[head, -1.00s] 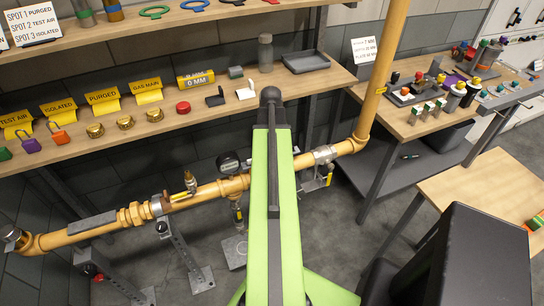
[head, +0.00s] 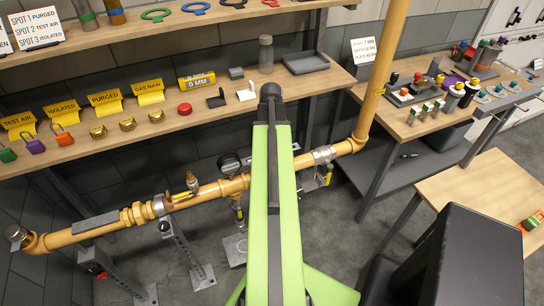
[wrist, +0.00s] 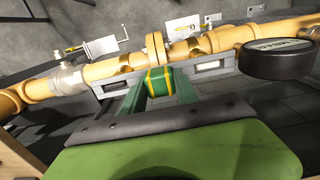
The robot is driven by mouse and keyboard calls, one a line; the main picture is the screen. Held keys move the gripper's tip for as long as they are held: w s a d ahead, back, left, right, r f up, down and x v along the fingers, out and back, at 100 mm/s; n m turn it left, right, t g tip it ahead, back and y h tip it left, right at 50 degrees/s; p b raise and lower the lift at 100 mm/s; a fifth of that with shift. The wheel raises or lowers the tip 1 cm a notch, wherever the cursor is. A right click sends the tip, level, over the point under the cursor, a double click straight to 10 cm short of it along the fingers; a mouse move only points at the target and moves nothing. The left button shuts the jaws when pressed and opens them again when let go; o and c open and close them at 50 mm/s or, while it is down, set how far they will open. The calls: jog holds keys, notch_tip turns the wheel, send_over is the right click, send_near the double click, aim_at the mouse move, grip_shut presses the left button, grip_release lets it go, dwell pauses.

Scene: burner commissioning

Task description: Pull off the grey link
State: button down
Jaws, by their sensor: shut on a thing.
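The grey link (wrist: 207,67) shows in the wrist view as a slotted grey bar running along the yellow pipe (wrist: 105,70). I cannot tell whether it touches the pipe. A green grip with yellow bands (wrist: 159,80) stands at the middle of the bar. My gripper (wrist: 160,86) has its two dark green fingers at either side of this grip and is shut on it. In the head view my green arm hides the gripper and the link; the pipe (head: 85,231) runs behind the arm.
A round dark gauge (wrist: 276,60) sits close at the right in the wrist view. A shelf (head: 300,93) with yellow signs and small parts spans above the pipe. Pipe stands (head: 185,252) rise at the left. A side bench (head: 425,128) and a black box (head: 465,260) are at the right.

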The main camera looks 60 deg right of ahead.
jog(key=shift+r+p, duration=0.85)
jog(key=shift+r, duration=0.1)
notch_tip(320, 180, up, 4)
jog(key=p, duration=0.4)
jog(key=shift+r, duration=0.1)
